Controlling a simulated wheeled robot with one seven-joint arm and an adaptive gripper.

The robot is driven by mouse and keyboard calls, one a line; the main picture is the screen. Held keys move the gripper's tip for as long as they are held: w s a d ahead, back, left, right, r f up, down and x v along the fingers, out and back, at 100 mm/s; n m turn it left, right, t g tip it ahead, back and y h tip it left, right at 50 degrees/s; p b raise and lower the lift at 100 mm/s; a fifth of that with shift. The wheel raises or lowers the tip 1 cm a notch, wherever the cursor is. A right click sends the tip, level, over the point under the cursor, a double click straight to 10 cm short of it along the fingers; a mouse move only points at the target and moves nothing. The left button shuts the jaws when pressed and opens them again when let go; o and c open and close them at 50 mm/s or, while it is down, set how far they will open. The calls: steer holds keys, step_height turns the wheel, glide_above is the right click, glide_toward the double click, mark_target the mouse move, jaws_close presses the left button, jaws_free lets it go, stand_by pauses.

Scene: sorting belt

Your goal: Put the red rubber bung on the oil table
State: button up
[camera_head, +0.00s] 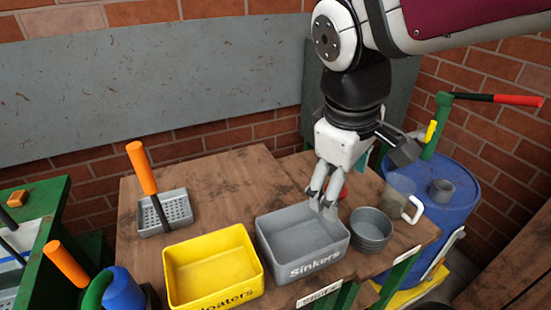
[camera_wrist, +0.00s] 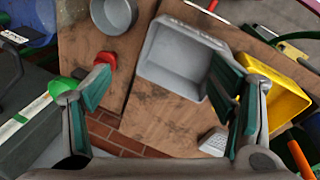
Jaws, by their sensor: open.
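The red rubber bung (camera_head: 344,192) is partly hidden behind my gripper (camera_head: 322,204) in the head view. It lies on the wooden bench, behind the grey round bowl and the grey Sinkers bin. In the wrist view the bung (camera_wrist: 104,61) is near the tip of the left finger, beside the bench edge. My gripper (camera_wrist: 160,88) is open and empty, with its fingers pointing down near the back right corner of the Sinkers bin. The bung is not between the fingers. I cannot tell which surface is the oil table.
The grey Sinkers bin (camera_head: 259,236) and yellow Floaters bin (camera_head: 167,272) stand at the front. The grey bowl (camera_head: 371,230), a clear mug (camera_head: 402,198) and a blue drum (camera_head: 452,205) are right. A perforated tray (camera_head: 178,211) with an orange-handled tool is left. The bench's back middle is clear.

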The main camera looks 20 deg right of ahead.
steer(key=s+a+m+t+y, duration=0.1)
steer(key=s+a+m, duration=0.3)
steer(key=s, duration=0.4)
steer(key=shift+s+a+m+y, duration=0.2)
steer(key=shift+a+m+y, duration=0.2)
steer(key=shift+a+y, duration=0.2)
